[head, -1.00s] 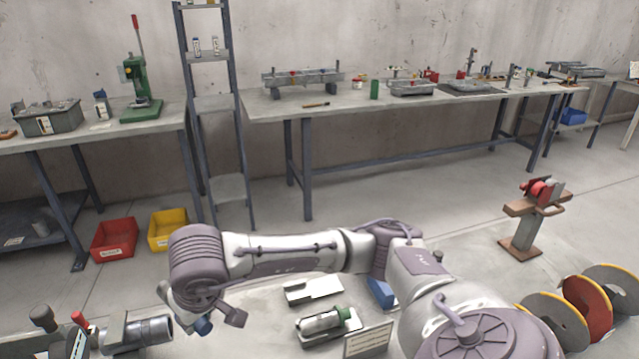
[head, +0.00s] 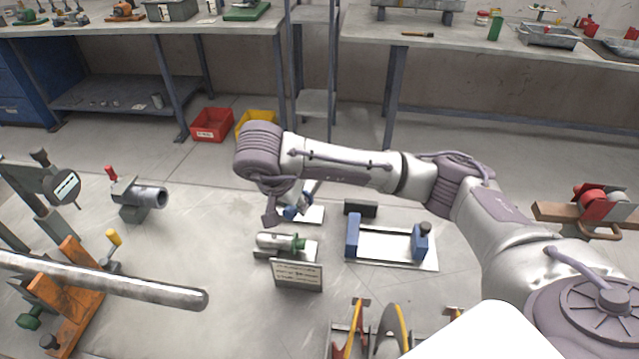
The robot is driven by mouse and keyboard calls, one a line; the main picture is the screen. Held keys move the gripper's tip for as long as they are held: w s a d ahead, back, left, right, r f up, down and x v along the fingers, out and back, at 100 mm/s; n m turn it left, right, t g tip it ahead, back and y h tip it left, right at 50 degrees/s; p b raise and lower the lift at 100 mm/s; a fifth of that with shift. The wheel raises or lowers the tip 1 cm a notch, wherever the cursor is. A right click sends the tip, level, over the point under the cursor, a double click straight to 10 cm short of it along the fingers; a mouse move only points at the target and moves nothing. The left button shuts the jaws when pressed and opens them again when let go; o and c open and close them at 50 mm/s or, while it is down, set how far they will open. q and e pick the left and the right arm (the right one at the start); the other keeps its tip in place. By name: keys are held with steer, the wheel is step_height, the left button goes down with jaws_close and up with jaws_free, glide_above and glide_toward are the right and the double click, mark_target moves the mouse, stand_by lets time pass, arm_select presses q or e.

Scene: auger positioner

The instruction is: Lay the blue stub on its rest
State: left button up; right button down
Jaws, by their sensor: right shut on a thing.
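My right gripper (head: 281,203) hangs at the end of the right arm, left of centre in the head view. It is shut on a small blue piece (head: 292,213), which looks like the blue stub; my wrist and fingers hide most of it. A pale, low rest (head: 314,215) is just right of the blue piece and partly behind it. I cannot tell whether they touch. In front of it, a silver stub with a green end (head: 280,241) lies on a similar rest. My left gripper is not in view.
A sign plate (head: 298,276) stands in front of the green-ended stub. A white tray with blue ends (head: 385,245) is to the right. A grey cylinder in a clamp (head: 149,197) is at left, with a steel bar (head: 110,282) nearer. Discs (head: 393,330) stand at the bottom.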

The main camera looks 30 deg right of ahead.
steer(key=w+m+g, duration=0.1)
steer(key=m, duration=0.3)
steer(key=w+d+m+g, duration=0.1)
steer(key=m+g, duration=0.1)
steer(key=m, duration=0.2)
steer(key=w+f+m+g+p, duration=0.1)
steer(key=m, duration=0.2)
steer(key=shift+w+d+m+g, duration=0.15)
steer(key=shift+w+m+g, duration=0.15)
steer(key=shift+m, duration=0.1)
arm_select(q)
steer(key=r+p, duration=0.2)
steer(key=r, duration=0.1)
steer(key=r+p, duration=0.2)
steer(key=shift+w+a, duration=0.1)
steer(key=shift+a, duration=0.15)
arm_select(e)
steer(key=w+d+f+n+t+y, duration=0.1)
steer(key=w+d+f+n+y, duration=0.1)
steer(key=n, duration=0.9)
steer(key=w+d+f+n+t+y, duration=0.2)
steer(key=d+f+n+y, duration=0.1)
steer(key=n, duration=0.8)
steer(key=w+d+f+n+t+y, duration=0.1)
steer(key=w+d+f+n+y, duration=0.1)
steer(key=n, duration=0.9)
steer(key=shift+d+f+t+y, duration=0.3)
steer(key=shift+d+t, duration=0.1)
steer(key=shift+d, duration=0.1)
